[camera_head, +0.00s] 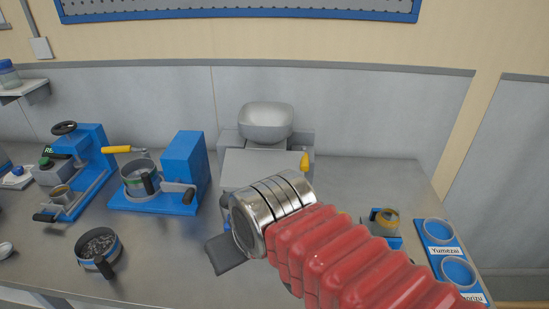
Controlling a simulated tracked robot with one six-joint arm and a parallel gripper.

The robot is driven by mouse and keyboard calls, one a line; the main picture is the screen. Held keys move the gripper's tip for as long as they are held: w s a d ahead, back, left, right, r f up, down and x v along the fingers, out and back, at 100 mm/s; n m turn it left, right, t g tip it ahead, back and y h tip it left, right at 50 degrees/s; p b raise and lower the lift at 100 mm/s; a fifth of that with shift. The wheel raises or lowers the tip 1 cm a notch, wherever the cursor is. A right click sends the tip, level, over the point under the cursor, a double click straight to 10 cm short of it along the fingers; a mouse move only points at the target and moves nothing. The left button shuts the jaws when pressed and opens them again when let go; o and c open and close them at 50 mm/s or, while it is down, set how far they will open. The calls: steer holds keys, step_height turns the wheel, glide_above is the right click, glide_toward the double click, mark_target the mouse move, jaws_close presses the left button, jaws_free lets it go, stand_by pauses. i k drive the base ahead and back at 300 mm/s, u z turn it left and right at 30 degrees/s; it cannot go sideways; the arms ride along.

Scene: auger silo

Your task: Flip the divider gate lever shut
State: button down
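A grey machine (262,170) with a rounded hopper (266,121) stands at the back centre. A yellow-tipped lever (304,161) stands upright at its right side. No label shows which one is the divider gate lever. My arm, with red bellows and a ringed metal end, reaches in from the lower right and covers the machine's lower front. The metal end is below and left of the upright yellow lever, apart from it in the picture. My gripper's fingers cannot be made out.
A blue press (92,150) with a black handwheel stands far left. A dark-handled round pan (99,248) is at front left. A dark flat pad (226,254) lies by my arm. A small blue stand (386,229) and labelled blue holders (437,229) are at right.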

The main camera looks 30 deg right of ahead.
mark_target(304, 160)
steer(key=k, duration=1.35)
steer(key=u, duration=0.5)
steer(key=i, duration=0.8)
steer(key=u, duration=0.7)
steer(key=i, duration=0.55)
steer(key=u, duration=0.1)
